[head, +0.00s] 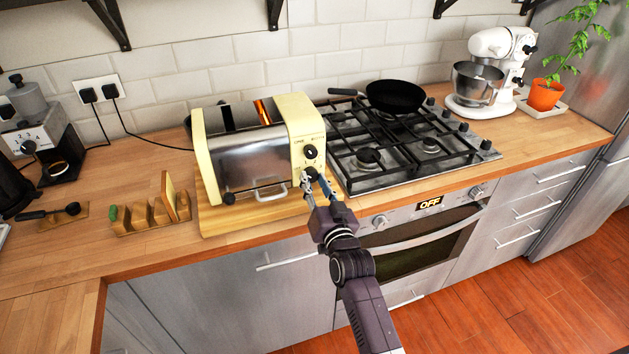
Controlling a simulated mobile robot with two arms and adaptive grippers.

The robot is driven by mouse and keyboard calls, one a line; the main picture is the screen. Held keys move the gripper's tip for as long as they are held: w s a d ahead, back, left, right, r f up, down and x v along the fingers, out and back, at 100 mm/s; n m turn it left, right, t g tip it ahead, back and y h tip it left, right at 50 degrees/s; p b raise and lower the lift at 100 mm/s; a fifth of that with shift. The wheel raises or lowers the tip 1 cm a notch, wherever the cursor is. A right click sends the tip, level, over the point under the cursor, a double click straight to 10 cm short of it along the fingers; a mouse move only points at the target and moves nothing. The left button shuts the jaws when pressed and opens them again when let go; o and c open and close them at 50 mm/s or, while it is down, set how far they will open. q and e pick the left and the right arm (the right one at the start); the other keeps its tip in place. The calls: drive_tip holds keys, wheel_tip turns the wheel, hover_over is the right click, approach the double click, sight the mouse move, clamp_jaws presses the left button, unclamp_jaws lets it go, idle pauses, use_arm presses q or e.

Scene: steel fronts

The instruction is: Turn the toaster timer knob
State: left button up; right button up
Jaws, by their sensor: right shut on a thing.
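The cream toaster oven (305,120) stands on a wooden board on the counter, its steel-and-glass front facing me. Its right panel carries a dark upper knob (311,153) and a lower knob (312,171); I cannot read which is the timer. My right gripper (316,184) reaches up from the front edge to the low part of this panel. Its fingers are closed around the lower knob and partly hide it. The upper knob is clear of the fingers. An orange glow (262,112) shows at the top of the toaster. My left gripper is out of view.
A gas hob (400,145) with a black pan (395,95) lies close right of the toaster. A wooden toast rack (150,215) and coffee machine (40,145) stand left. A white stand mixer (490,75) and potted plant (546,95) stand far right.

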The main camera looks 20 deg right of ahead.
drive_tip(key=m+p, duration=0.1)
drive_tip(key=m, duration=0.3)
drive_tip(key=shift+r, duration=0.1)
drive_tip(key=shift+m+p, duration=0.65)
drive_tip(key=shift+m, duration=0.95)
drive_tip(key=o, duration=1.2)
drive_tip(key=shift+c, duration=0.2)
drive_tip(key=shift+s, duration=0.1)
drive_tip(key=s, duration=1.1)
drive_tip(key=shift+s+r, duration=0.15)
drive_tip(key=shift+s, duration=0.25)
